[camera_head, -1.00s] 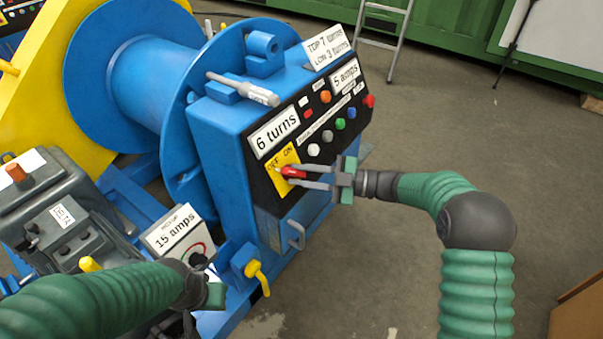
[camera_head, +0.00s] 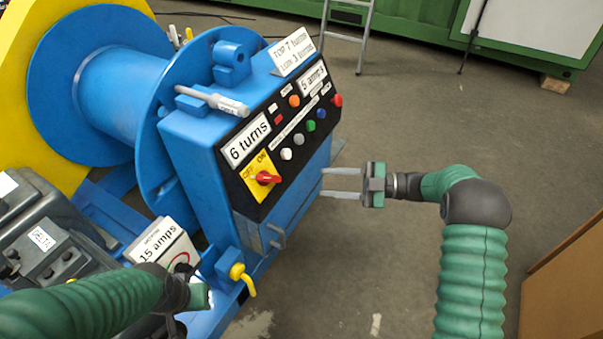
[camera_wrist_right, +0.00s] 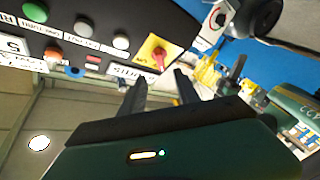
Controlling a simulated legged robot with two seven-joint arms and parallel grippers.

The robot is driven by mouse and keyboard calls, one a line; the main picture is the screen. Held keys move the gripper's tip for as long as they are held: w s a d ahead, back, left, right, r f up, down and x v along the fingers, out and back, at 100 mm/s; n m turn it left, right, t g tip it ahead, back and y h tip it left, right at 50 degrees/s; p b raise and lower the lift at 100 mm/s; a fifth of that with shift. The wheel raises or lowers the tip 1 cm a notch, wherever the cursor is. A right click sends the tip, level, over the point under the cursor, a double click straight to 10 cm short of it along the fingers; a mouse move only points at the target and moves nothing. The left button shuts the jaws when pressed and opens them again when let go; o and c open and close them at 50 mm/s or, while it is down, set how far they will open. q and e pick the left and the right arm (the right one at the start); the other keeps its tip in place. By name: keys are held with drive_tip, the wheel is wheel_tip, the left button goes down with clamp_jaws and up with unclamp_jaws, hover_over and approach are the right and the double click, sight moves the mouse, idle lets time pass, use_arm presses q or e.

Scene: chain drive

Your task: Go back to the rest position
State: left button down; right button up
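My right gripper (camera_head: 342,183) is to the right of the blue control box, apart from it, with its two fingers spread and nothing between them. In the right wrist view its fingers (camera_wrist_right: 160,92) also stand apart. The red switch (camera_head: 267,178) on its yellow OFF/ON plate sits free on the black panel; it also shows in the right wrist view (camera_wrist_right: 158,58). My left gripper (camera_head: 190,297) is at the lower left near the "15 amps" box, and its fingers are mostly hidden.
The blue control box (camera_head: 195,165) carries several buttons and labels. A blue drum (camera_head: 110,90) with a yellow side stands at the left. A yellow hook (camera_head: 242,278) sticks out low on the box. A ladder (camera_head: 349,35) stands at the back. Floor (camera_head: 430,110) at the right is clear.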

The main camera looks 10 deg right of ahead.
drive_tip(key=v, duration=0.3)
drive_tip(key=shift+d, duration=0.1)
